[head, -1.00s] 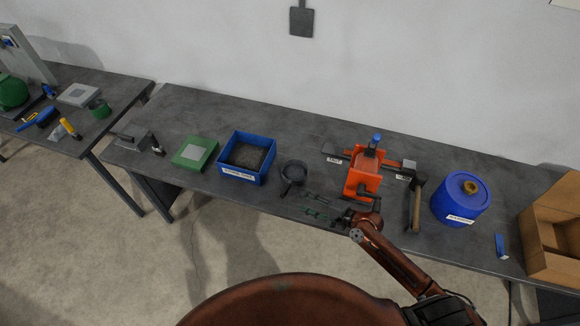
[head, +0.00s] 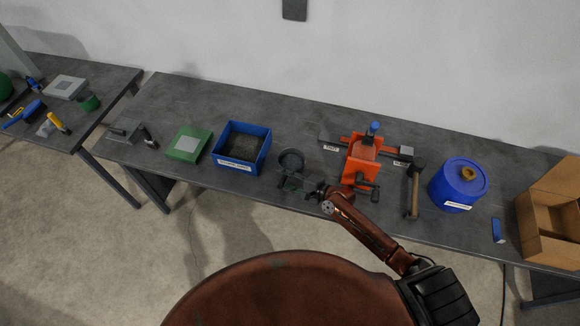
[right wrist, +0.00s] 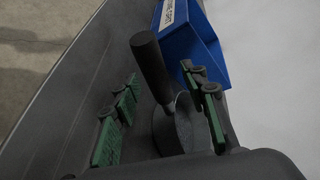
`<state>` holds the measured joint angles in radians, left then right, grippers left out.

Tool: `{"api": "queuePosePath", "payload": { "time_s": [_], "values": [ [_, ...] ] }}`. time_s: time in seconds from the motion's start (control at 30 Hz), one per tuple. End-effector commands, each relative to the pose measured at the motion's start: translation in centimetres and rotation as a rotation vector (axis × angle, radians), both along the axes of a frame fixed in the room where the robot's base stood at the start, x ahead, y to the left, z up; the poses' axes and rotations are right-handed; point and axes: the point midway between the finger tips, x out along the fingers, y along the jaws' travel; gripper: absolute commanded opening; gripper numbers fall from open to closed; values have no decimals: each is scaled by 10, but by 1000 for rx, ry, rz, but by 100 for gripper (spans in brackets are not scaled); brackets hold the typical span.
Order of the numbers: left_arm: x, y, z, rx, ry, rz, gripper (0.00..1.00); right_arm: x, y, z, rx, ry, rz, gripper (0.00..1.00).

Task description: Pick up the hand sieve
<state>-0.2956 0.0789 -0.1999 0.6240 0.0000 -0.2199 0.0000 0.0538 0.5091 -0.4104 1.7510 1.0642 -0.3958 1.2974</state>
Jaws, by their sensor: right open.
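The hand sieve (head: 291,158) is a dark round bowl with a short handle, lying on the grey workbench just right of the blue bin. In the right wrist view its dark handle (right wrist: 152,66) rises toward the camera, with the bowl (right wrist: 180,128) below. My right gripper (head: 290,185) is open at the near side of the sieve. Its green-padded fingers (right wrist: 160,112) stand on either side of the sieve, apart from the handle as far as I can see. In the head view the fingers partly cover the handle. My left gripper is out of view.
The blue bin (head: 224,161) with dark contents stands left of the sieve. The orange vise-like fixture (head: 360,162) stands to the right, then a hammer (head: 414,190) and a blue drum (head: 458,187). The workbench's front edge runs close to my gripper.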

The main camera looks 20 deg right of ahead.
Motion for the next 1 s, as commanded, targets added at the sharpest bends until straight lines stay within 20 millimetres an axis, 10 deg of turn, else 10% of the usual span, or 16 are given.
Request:
{"api": "queuePosePath", "payload": {
  "time_s": [0.73,1.0],
  "values": [
    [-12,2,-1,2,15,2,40,0,0,0,-1,0,2,0],
    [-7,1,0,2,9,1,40,0,0,0,-1,0,2,0]
  ]
}}
